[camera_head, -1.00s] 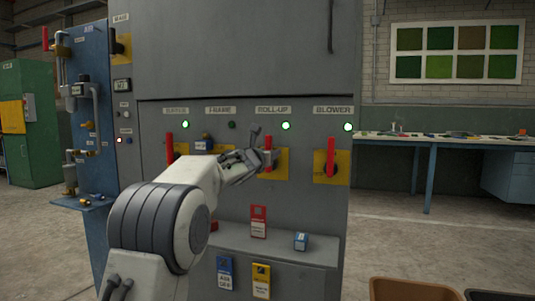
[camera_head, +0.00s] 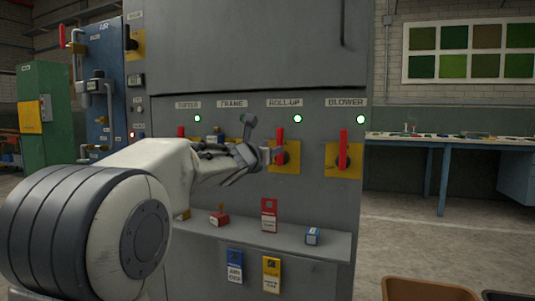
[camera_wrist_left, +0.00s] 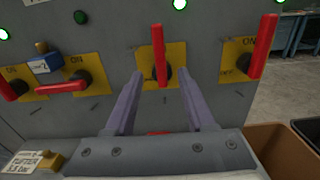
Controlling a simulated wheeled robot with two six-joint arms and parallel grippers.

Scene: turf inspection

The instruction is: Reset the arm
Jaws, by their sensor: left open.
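My left gripper (camera_head: 262,150) is in front of the grey cabinet panel (camera_head: 300,185), by the ROLL-UP switch (camera_head: 281,147). In the left wrist view my gripper (camera_wrist_left: 160,78) is open. Its fingers point at the switch's yellow plate, either side of the upright red handle (camera_wrist_left: 159,50); I cannot tell whether they touch. The BLOWER handle (camera_head: 343,150) is also nearly upright. In the left wrist view, the FRAME handle (camera_wrist_left: 62,87) lies horizontal. My right gripper is not in view.
A shelf (camera_head: 325,245) under the switches holds a red block (camera_head: 219,219), a red tag (camera_head: 269,216) and a blue block (camera_head: 312,236). Blue (camera_head: 235,266) and yellow (camera_head: 271,274) tags hang below. A brown bin (camera_head: 430,289) stands at lower right. Open floor lies right.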

